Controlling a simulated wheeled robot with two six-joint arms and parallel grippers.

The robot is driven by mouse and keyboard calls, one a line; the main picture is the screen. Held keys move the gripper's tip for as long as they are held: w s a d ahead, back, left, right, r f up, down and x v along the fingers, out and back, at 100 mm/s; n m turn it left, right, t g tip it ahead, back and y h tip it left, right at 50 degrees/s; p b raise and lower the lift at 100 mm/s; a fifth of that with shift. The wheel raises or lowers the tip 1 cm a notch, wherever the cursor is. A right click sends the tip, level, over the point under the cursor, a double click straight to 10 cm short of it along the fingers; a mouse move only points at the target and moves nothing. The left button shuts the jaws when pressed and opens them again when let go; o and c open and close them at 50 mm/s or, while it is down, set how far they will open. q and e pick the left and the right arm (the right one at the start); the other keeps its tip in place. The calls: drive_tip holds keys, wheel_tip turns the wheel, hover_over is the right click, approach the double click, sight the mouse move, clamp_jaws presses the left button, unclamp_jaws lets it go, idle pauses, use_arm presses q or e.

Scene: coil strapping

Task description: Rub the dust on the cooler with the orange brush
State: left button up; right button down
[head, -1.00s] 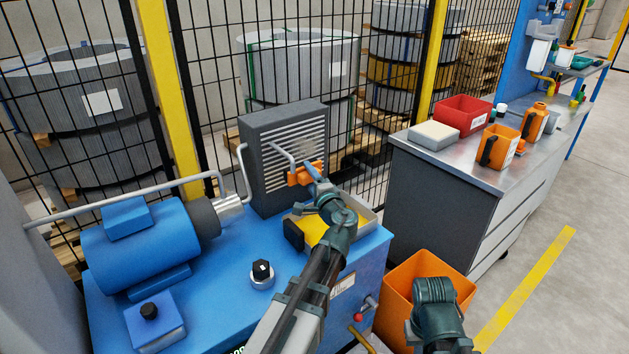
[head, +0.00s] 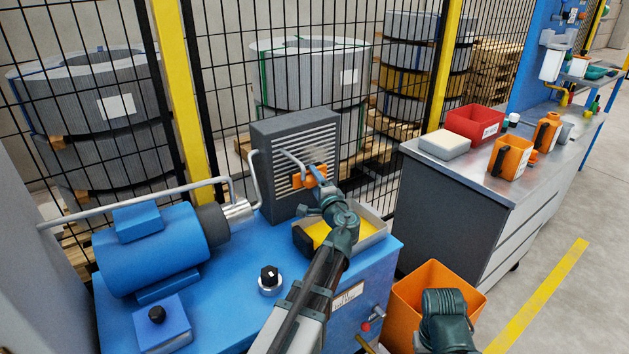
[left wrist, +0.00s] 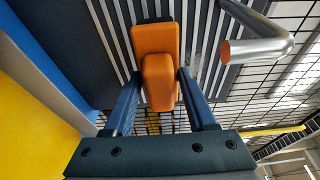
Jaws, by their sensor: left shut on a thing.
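The cooler (head: 277,165) is a dark grey box with pale horizontal slats, standing upright at the back of the blue unit. My left gripper (head: 322,187) is shut on the orange brush (head: 317,175) in front of the slatted face. In the left wrist view the brush (left wrist: 158,70) sits between the two blue fingers of the left gripper (left wrist: 160,88), with its head up against or very near the slats (left wrist: 110,40). I cannot tell whether it touches.
A metal pipe (left wrist: 265,45) juts out close to the brush. A tray with a yellow inside (head: 370,238) lies below my left gripper. A blue motor (head: 150,250) stands at left, an orange bin (head: 410,290) at right. Wire fencing (head: 225,90) runs behind.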

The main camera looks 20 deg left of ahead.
sight(322, 172)
use_arm(q)
drive_tip(key=shift+w+a, duration=0.3)
drive_tip(key=shift+a, duration=0.2)
drive_tip(key=shift+w+a, duration=0.25)
drive_tip(key=shift+a, duration=0.2)
idle(0.3)
drive_tip(key=shift+w+d, duration=0.55)
drive_tip(key=shift+w, duration=0.3)
drive_tip(key=shift+w+d, duration=0.55)
drive_tip(key=shift+w, duration=0.25)
drive_tip(key=shift+w+d, duration=0.65)
drive_tip(key=shift+w, duration=0.5)
drive_tip(key=shift+w+d, duration=0.7)
drive_tip(key=shift+w, duration=0.5)
drive_tip(key=shift+w+d, duration=0.65)
drive_tip(key=shift+w, duration=0.5)
drive_tip(key=shift+a+r+p, duration=0.1)
drive_tip(key=shift+r+p, duration=0.7)
drive_tip(key=shift+r, duration=0.05)
drive_tip(key=shift+f, duration=0.1)
